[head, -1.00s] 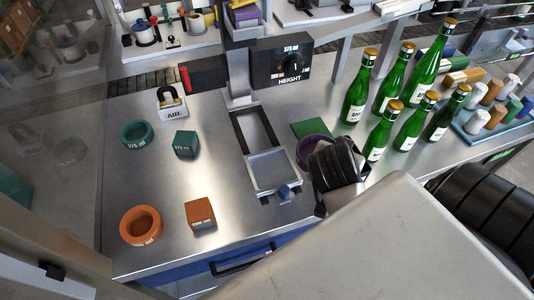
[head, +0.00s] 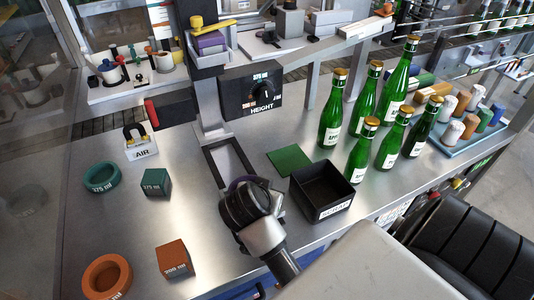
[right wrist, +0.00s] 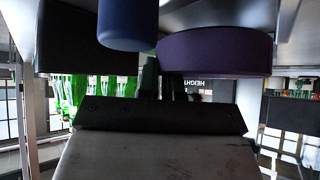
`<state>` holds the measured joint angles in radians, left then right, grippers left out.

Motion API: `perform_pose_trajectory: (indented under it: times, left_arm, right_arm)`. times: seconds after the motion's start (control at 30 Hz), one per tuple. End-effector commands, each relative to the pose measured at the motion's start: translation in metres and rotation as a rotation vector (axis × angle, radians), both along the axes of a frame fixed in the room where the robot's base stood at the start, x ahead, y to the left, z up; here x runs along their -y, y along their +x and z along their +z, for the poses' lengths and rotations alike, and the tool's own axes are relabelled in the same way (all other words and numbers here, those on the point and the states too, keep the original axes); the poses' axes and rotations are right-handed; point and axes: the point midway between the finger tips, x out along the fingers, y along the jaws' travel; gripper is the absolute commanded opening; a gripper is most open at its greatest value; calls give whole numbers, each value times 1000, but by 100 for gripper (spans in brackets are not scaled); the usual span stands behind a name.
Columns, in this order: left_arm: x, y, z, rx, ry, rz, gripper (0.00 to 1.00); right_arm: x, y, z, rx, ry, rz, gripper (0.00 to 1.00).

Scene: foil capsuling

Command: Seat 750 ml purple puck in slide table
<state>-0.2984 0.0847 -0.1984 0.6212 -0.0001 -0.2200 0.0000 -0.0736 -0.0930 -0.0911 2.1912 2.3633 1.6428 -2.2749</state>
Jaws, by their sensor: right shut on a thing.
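The purple puck (right wrist: 215,50) is a thick round disc in the right wrist view; in the head view only its purple rim (head: 240,182) shows past my gripper. My right gripper (head: 248,192) is shut on the puck, over the near part of the slide table (head: 232,153). The slide's dark rectangular frame shows beyond the gripper, but its square plate is mostly hidden. The blue knob (right wrist: 128,28) shows beside the puck in the right wrist view, which appears upside down. I cannot tell whether the puck touches the plate. My left gripper is not in view.
A black scrap bin (head: 322,183) and a green square (head: 290,162) lie right of the slide. Green bottles (head: 362,157) stand behind. Teal ring (head: 101,177), teal block (head: 155,182), orange ring (head: 107,276) and orange block (head: 174,260) are left. The height-dial box (head: 250,92) stands beyond.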

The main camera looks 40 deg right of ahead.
Motion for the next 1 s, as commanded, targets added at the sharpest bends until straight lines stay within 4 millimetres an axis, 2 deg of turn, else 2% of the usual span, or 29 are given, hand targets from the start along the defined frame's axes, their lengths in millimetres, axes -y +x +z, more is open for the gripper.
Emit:
perform_pose_trajectory:
  times: [0.13,0.37,0.4,0.47,0.67,0.83,1.0]
  left_arm:
    - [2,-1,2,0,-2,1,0]
    - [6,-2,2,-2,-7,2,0]
    - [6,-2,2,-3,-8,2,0]
    - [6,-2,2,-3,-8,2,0]
    - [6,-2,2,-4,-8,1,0]
    - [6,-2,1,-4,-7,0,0]
    - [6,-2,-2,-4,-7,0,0]
  right_arm:
    - [0,-1,-19,-3,1,1,0]
    - [0,0,-23,1,1,0,0]
    - [0,-1,-23,0,1,0,9]
    - [0,-1,-23,0,1,0,17]
    - [0,-1,-22,0,1,0,17]
    - [-5,-3,-17,3,1,0,17]
    - [-22,-13,3,4,4,1,17]
